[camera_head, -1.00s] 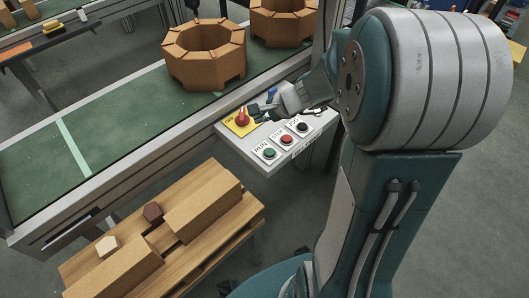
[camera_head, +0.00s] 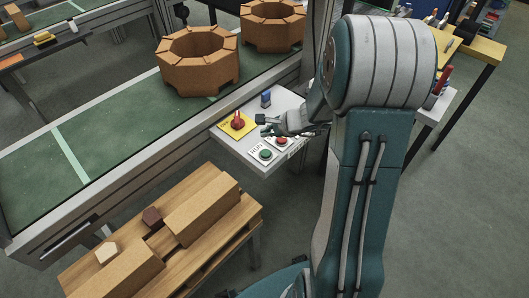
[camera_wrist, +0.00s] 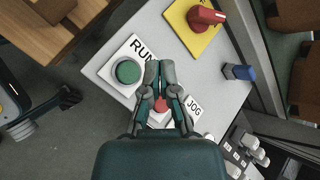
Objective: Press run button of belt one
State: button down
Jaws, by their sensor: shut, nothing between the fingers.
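The green run button (camera_head: 266,154) sits on a white plate at the near edge of a light panel (camera_head: 258,166). In the wrist view the green button (camera_wrist: 127,71) is beside the word RUN, just left of my gripper (camera_wrist: 160,66). My gripper (camera_head: 264,126) is shut and empty, its fingertips over the panel and apart from the green button in the picture. A red button (camera_wrist: 161,104) shows partly behind the fingers; it is also in the head view (camera_head: 282,141). The height of the fingertips above the panel is hard to tell.
A red knob (camera_head: 238,121) on a yellow plate and a blue switch (camera_head: 266,98) stand on the panel. A green belt (camera_head: 110,125) carries brown brick rings (camera_head: 197,62). A wooden pallet (camera_head: 252,216) with bricks stands in front.

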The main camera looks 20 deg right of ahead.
send_over(267, 152)
notch_tip(267, 152, down, 5)
jog(key=shift+d+r, duration=0.1)
jog(key=shift+r, duration=0.1)
jog(key=shift+f, duration=0.85)
jog(key=shift+f, duration=0.15)
dwell(0.6)
jog(key=shift+f, duration=0.2)
